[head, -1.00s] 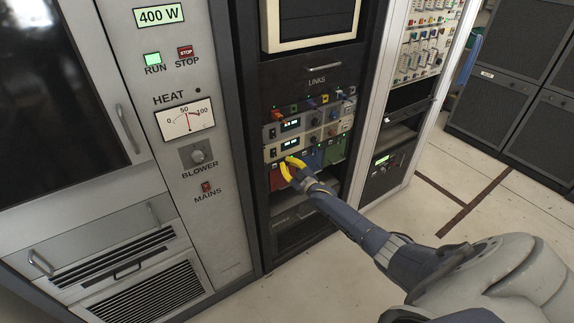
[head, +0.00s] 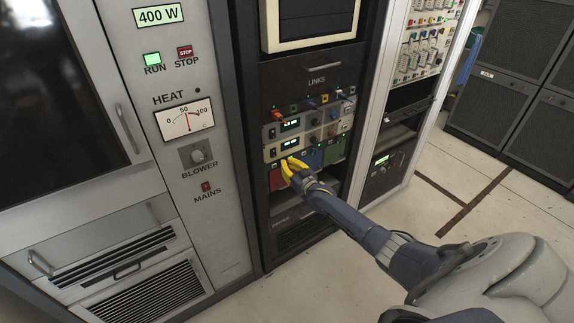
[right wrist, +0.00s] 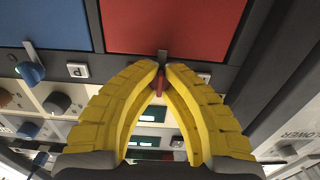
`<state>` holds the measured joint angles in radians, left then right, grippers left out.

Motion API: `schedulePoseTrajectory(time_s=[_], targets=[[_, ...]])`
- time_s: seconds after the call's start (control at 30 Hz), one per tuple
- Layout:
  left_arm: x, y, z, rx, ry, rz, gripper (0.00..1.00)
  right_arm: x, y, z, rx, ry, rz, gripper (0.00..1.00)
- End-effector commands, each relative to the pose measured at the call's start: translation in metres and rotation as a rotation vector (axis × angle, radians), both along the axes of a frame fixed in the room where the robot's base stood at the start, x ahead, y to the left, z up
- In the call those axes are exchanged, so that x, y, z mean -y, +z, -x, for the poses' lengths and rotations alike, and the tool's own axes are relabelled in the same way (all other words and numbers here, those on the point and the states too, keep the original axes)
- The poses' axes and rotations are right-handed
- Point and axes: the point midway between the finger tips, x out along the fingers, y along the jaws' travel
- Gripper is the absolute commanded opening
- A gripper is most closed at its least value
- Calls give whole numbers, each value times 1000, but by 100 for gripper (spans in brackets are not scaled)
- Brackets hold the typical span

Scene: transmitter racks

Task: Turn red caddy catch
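The red caddy (head: 277,179) sits low in the dark rack in the head view. Its face also fills the top middle of the right wrist view (right wrist: 175,22). Its small red catch (right wrist: 160,83), with a grey tab (right wrist: 163,56), shows between my fingers at the caddy's edge. My right gripper (head: 289,161) has yellow fingers drawn together at the tips (right wrist: 163,70), one on each side of the catch. They look closed on it and hide its sides. My left gripper is not in view.
A blue caddy (head: 313,161) and a green caddy (head: 335,150) stand to the right of the red one. The blue catch (right wrist: 30,72) is at the left in the wrist view. Instrument panels (head: 290,125) with knobs sit just above. Open floor (head: 430,215) lies to the right.

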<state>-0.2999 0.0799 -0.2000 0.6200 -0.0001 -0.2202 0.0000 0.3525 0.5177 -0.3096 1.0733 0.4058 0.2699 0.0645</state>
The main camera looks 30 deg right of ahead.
Motion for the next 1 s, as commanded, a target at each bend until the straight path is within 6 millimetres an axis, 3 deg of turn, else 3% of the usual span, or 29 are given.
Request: schedulePoseTrajectory(time_s=[0.03, 0.37, 0.4, 0.67, 1.0], targets=[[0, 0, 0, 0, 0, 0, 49, 1, -12, 5, -22, -3, 2, 0], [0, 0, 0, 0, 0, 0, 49, 0, -12, 5, -23, -2, 1, 0], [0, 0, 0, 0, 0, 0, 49, 0, -12, 5, -23, -2, 1, 10], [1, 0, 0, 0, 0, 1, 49, 0, -7, 3, -13, -1, -1, 40], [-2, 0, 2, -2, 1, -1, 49, 0, -5, 4, -8, 0, -2, 41]])
